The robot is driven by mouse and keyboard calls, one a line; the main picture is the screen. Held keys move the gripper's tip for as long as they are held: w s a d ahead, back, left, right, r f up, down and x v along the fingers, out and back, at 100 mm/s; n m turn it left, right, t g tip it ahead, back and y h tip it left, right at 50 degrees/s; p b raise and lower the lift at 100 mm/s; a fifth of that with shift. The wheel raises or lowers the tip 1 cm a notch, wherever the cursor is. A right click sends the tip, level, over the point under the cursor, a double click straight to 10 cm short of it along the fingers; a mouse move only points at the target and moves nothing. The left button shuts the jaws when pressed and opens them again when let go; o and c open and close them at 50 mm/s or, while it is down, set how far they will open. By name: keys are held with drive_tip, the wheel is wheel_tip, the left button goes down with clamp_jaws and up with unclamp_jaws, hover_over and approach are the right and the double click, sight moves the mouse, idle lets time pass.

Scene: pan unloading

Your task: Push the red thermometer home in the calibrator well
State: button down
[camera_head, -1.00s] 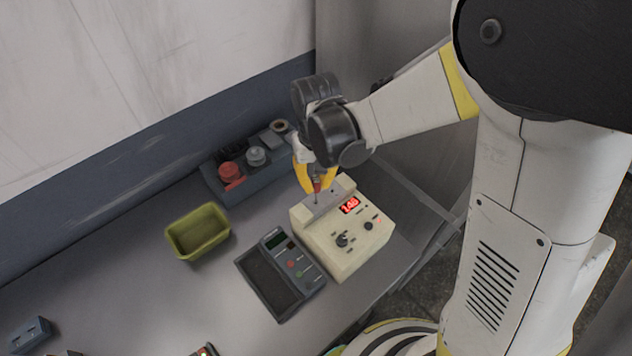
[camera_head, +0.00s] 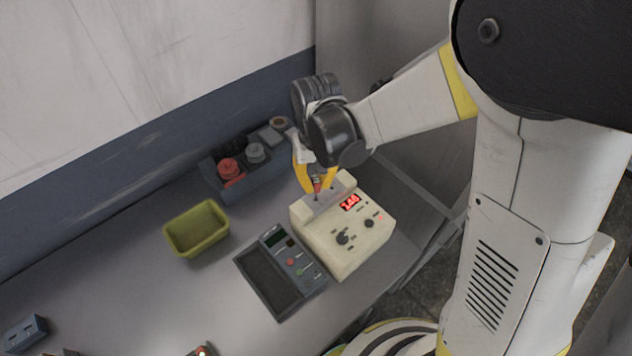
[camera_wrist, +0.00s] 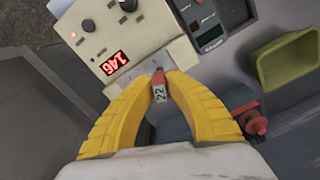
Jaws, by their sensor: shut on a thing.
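The red thermometer (camera_head: 317,183) is upright between the yellow fingers of my gripper (camera_head: 316,178), over the grey block at the back of the calibrator (camera_head: 343,243). In the wrist view the fingertips of my gripper (camera_wrist: 160,82) are closed on the thermometer (camera_wrist: 159,78), which carries a white tag reading 22. The cream calibrator (camera_wrist: 118,43) has a lit red display and knobs. The thermometer's lower end meets the grey well block (camera_head: 322,205), but how deep it sits is hidden.
A dark meter (camera_head: 282,270) lies left of the calibrator. A green bin (camera_head: 196,231) stands farther left. A blue-grey rack (camera_head: 243,178) with red and grey pieces is behind. The front-left table is mostly clear.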

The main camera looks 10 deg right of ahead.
sight(316, 193)
drive_tip(key=shift+f+b, duration=1.9)
drive_tip(key=shift+f, duration=0.2)
idle(0.8)
drive_tip(key=c, duration=1.4)
unclamp_jaws()
drive_tip(key=shift+r, duration=0.15)
wheel_tip(316, 193, up, 12)
drive_tip(key=shift+f, duration=0.1)
